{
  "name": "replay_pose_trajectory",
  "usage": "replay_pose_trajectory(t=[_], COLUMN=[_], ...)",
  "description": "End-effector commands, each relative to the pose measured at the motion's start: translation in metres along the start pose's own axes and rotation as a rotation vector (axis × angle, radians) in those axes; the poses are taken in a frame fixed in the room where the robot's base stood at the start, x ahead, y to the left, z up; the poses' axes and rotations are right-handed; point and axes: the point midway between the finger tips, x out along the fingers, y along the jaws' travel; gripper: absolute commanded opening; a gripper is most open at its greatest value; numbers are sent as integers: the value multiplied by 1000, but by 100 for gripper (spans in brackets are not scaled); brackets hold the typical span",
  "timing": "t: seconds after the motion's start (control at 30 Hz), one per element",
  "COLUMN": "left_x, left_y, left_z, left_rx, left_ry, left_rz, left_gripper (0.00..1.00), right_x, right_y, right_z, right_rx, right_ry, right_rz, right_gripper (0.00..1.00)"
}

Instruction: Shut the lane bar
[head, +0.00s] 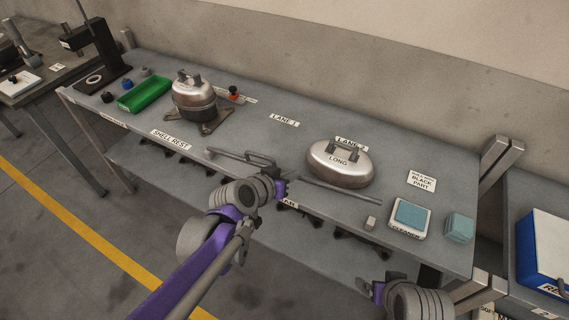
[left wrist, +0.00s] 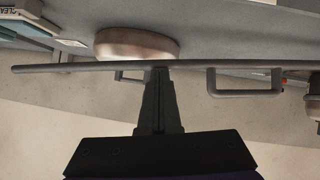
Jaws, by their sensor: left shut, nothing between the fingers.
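The lane bar (head: 340,190) is a thin grey rod with a loop handle (head: 262,158), running along the front part of the bench before the lanes. My left gripper (head: 281,187) is shut and empty at the bench's front edge, close to the bar. In the wrist view its fingertips (left wrist: 157,72) overlap the bar; I cannot tell if they touch. My right gripper (head: 379,284) is low at the front right; its jaw state is unclear.
The silver LONG shell (head: 338,165) lies behind the bar. A compressor (head: 194,98) stands on the left by a green tray (head: 145,94). A small block (head: 370,223), cleaner pad (head: 410,214) and blue cube (head: 459,227) are at the right. Lane 1 is clear.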

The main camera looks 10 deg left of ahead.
Motion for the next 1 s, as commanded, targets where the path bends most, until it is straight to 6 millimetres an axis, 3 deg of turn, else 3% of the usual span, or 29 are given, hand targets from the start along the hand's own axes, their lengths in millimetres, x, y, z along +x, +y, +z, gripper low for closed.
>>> replay_pose_trajectory(t=[0.1,0.3,1.0], left_x=[14,25,29], left_y=[-1,-3,-2], left_z=[20,36,44], left_rx=[-1,-2,-1], left_ry=[-1,-1,-7], left_rz=[1,0,5], left_gripper=[0,0,0], right_x=[14,25,27], right_y=[0,0,0], right_z=[11,18,19], right_rx=[0,0,0], right_ry=[-7,-11,-12], right_rz=[0,0,0], right_gripper=[100,100,100])
